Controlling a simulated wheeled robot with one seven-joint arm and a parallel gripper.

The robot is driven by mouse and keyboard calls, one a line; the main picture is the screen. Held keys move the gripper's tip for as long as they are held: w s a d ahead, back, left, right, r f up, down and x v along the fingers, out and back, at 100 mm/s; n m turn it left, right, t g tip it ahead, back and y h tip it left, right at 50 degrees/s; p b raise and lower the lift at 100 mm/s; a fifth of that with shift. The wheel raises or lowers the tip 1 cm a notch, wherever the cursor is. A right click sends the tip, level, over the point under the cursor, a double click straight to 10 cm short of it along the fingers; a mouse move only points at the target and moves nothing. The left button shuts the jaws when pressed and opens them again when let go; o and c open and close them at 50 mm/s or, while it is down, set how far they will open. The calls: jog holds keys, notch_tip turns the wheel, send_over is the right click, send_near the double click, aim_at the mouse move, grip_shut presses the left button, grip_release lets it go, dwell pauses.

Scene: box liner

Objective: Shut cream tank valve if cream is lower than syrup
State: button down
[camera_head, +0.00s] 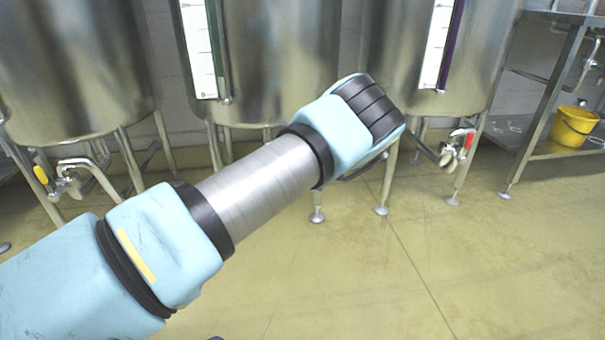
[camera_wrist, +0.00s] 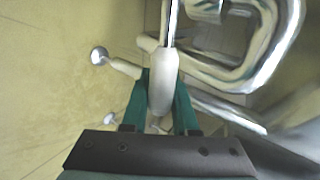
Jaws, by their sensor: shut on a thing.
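In the wrist view, my gripper (camera_wrist: 160,108) has its green fingers shut on a white valve handle (camera_wrist: 163,68). The shiny valve pipe (camera_wrist: 268,62) curves at the upper right. In the head view, my arm covers the front of the middle tank (camera_head: 285,60), and the gripper and this valve are hidden. The middle tank has a white scale with a narrow tube (camera_head: 218,55). The right tank (camera_head: 485,60) has a scale with a dark purple tube (camera_head: 452,45) and a red-handled valve (camera_head: 458,146). I cannot read any tank's name.
The left tank (camera_head: 70,70) has a yellow-handled valve (camera_head: 62,178); no scale shows on it. Metal tank legs (camera_head: 388,180) stand close to my arm. A steel rack (camera_head: 540,110) with a yellow bucket (camera_head: 573,127) is at the right. The floor (camera_head: 370,290) in front is clear.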

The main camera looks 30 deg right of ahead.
jog(key=shift+w+a+f, duration=0.1)
jog(key=shift+a+f, duration=0.05)
jog(key=shift+f, duration=0.05)
dwell(0.3)
jog(key=c, duration=0.7)
grip_release()
jog(key=p+v, duration=0.3)
jog(key=v, duration=0.7)
jog(key=shift+s+r, duration=0.2)
jog(key=shift+s, duration=0.2)
